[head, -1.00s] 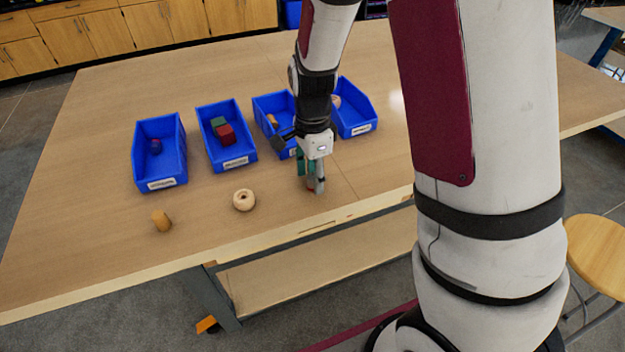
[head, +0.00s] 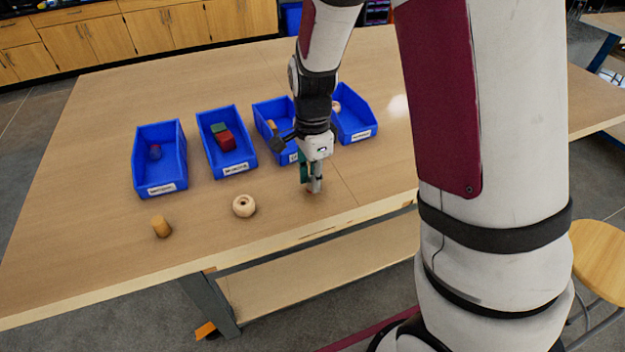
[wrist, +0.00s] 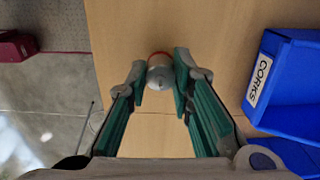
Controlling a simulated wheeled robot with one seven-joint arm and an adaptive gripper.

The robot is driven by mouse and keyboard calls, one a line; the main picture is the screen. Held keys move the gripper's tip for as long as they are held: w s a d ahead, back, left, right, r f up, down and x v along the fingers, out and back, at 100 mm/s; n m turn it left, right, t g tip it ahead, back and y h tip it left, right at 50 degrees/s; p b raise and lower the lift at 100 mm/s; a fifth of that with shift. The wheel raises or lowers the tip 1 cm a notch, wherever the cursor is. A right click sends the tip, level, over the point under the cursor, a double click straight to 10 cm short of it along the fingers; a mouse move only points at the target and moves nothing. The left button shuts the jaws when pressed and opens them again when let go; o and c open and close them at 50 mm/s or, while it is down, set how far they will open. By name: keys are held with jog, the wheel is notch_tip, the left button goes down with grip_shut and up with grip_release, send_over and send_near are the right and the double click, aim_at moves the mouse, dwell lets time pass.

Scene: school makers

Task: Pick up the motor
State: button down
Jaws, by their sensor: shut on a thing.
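The motor (wrist: 160,76) is a small silver-grey cylinder with a red rim, seen end-on in the wrist view. My gripper (wrist: 160,90) has its green-padded fingers on either side of the motor and is shut on it. In the head view my gripper (head: 312,187) points down near the table's front edge.
Several blue bins stand in a row behind, including one (head: 182,160) at the far left. The bin labelled CORKS (wrist: 290,110) is at right in the wrist view. A wooden ring (head: 243,206) and a cork-like cylinder (head: 161,226) lie on the table (head: 90,260).

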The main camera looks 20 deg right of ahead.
notch_tip(320, 180, up, 2)
jog(key=shift+w+r, duration=0.1)
jog(key=shift+r, duration=0.15)
jog(key=s+d+r+p, duration=0.1)
jog(key=s+d+p, duration=0.1)
jog(key=s, duration=1.4)
jog(key=shift+d+r, duration=0.2)
jog(key=shift+d, duration=0.25)
